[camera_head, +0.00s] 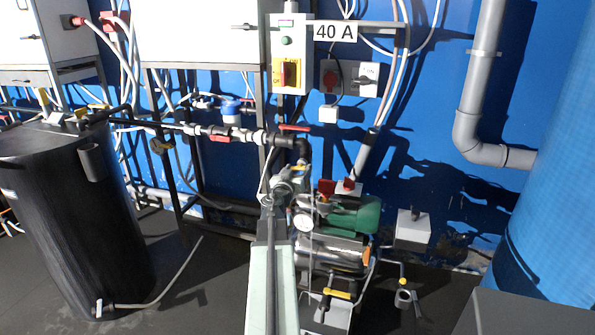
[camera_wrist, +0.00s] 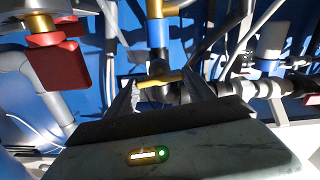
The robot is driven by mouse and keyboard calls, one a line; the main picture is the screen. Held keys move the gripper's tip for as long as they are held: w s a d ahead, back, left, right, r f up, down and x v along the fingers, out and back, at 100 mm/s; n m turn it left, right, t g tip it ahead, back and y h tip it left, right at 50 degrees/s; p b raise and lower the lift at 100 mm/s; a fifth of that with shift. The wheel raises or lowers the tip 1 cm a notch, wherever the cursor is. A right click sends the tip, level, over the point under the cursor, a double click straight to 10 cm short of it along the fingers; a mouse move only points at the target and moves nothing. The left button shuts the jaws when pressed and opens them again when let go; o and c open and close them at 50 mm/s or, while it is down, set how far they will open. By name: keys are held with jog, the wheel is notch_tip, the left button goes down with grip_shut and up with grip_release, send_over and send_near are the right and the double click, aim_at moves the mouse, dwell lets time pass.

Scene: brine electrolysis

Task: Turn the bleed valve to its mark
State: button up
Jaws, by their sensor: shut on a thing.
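The bleed valve shows in the wrist view as a small yellow lever (camera_wrist: 160,81) on a dark pipe fitting. My gripper (camera_wrist: 161,84) has one finger at each end of this lever and is shut on it. In the head view, my gripper (camera_head: 287,182) is at the pipework above the pump, at the far end of my arm. A little yellow (camera_head: 299,168) shows beside it there. My gripper hides most of the valve body in the head view. I cannot make out the mark in either view.
A pump with a green motor (camera_head: 357,216) and a gauge (camera_head: 304,223) stands below and right of my gripper. A red-handled valve (camera_head: 295,127) is above. A red block (camera_wrist: 58,65) is close by on the left in the wrist view. A black tank (camera_head: 75,220) stands left.

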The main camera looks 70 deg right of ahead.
jog(key=n, duration=0.8)
jog(key=shift+w+f, duration=0.1)
jog(key=shift+f+n, duration=0.15)
jog(key=shift+n, duration=4.05)
jog(key=o, duration=1.4)
jog(key=shift+a, duration=0.1)
